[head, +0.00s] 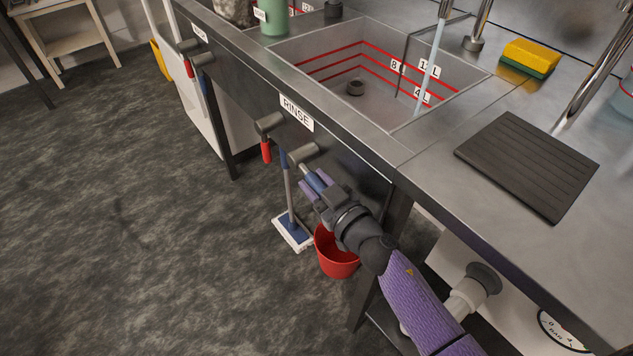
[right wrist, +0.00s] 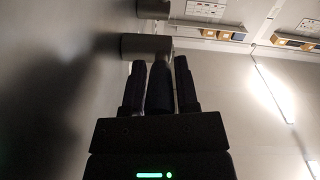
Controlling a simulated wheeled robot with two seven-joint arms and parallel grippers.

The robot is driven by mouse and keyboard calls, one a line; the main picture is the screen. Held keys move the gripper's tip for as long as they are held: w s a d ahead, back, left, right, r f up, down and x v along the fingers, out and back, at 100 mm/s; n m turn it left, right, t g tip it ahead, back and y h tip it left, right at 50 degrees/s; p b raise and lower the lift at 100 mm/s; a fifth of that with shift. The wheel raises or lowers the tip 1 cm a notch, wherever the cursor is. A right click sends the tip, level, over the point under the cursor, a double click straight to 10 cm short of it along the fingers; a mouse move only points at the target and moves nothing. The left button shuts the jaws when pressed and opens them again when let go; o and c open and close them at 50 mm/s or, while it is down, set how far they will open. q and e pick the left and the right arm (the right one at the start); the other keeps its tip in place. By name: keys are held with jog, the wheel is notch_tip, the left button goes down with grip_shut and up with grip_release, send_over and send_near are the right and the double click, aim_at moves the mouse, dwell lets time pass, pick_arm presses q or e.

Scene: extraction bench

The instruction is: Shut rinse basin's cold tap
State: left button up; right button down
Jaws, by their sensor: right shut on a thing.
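The rinse basin (head: 300,62), behind a front label reading RINSE (head: 297,112), has water (head: 432,60) running into it from a spout. Its cold tap has a grey body (head: 304,153) on the bench front and a blue lever (head: 318,181). In the head view the lever points down and right, unlike the hanging red lever (head: 266,152) beside it. My right gripper (head: 315,186) is shut around the blue lever. In the right wrist view the lever (right wrist: 159,88) shows dark between the two fingers, below the tap body (right wrist: 146,46). My left gripper is out of view.
A red bucket (head: 336,256) and a mop (head: 292,230) stand on the floor beneath my right gripper. A ribbed black mat (head: 528,163) and a yellow-green sponge (head: 530,57) lie on the bench top.

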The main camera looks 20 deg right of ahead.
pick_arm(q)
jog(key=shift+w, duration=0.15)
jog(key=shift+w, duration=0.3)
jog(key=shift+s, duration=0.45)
